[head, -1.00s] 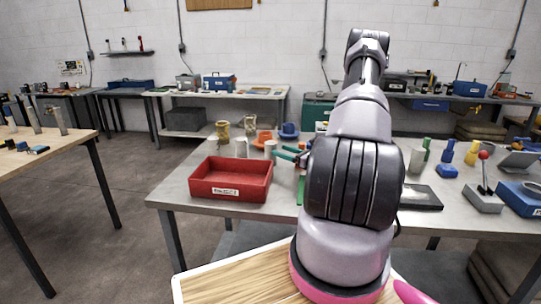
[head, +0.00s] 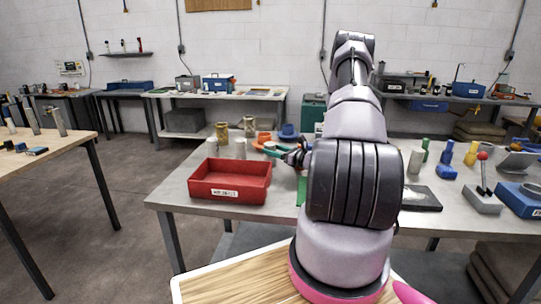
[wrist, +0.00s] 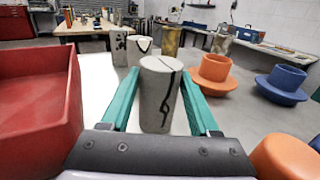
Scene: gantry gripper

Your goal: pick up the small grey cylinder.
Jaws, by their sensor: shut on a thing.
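The small grey cylinder (wrist: 158,98) stands upright in the wrist view, light grey with a dark crack-like line down its side. My gripper (wrist: 158,78) has two teal fingers, one along each side of the cylinder, shut on it. In the head view my gripper (head: 273,150) is over the near workbench, right of the red tray. I cannot make out the held cylinder there, nor tell whether it is clear of the bench top.
The red tray (head: 230,194) is close on the left. Two other pale cylinders (wrist: 118,46) (wrist: 140,50) stand beyond the held one. An orange flanged part (wrist: 212,76) and a blue one (wrist: 283,84) are at the right. Brass-coloured parts (wrist: 172,42) stand behind.

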